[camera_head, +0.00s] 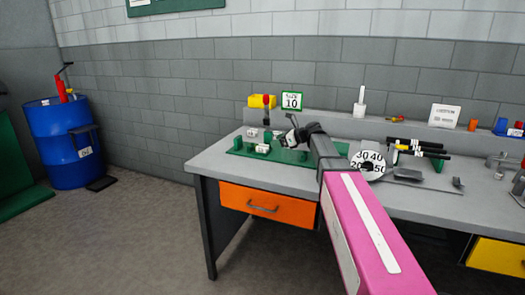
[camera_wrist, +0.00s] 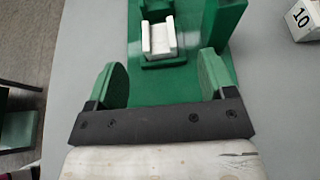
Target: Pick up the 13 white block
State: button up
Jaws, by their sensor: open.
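A white block (camera_wrist: 158,40) with a notch sits in a green holder (camera_wrist: 160,62) in the wrist view; no number is readable on it. Another white block (camera_wrist: 306,22) marked 10 lies at the upper right, on the grey table. My gripper (camera_wrist: 161,72) is open and empty, its green-lined fingers spread below the notched block and apart from it. In the head view my gripper (camera_head: 289,136) is over the green fixture board (camera_head: 285,155). Small white blocks (camera_head: 262,148) and (camera_head: 252,133) show there, too small to read.
A taller green post (camera_wrist: 224,22) stands right of the notched block. A blue barrel (camera_head: 64,140) stands at left.

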aim_at(264, 146)
jog(key=x, duration=0.8)
jog(key=shift+s+f, duration=0.1)
jog(key=shift+s, duration=0.05)
jog(key=shift+d, duration=0.1)
jog(key=c, duration=1)
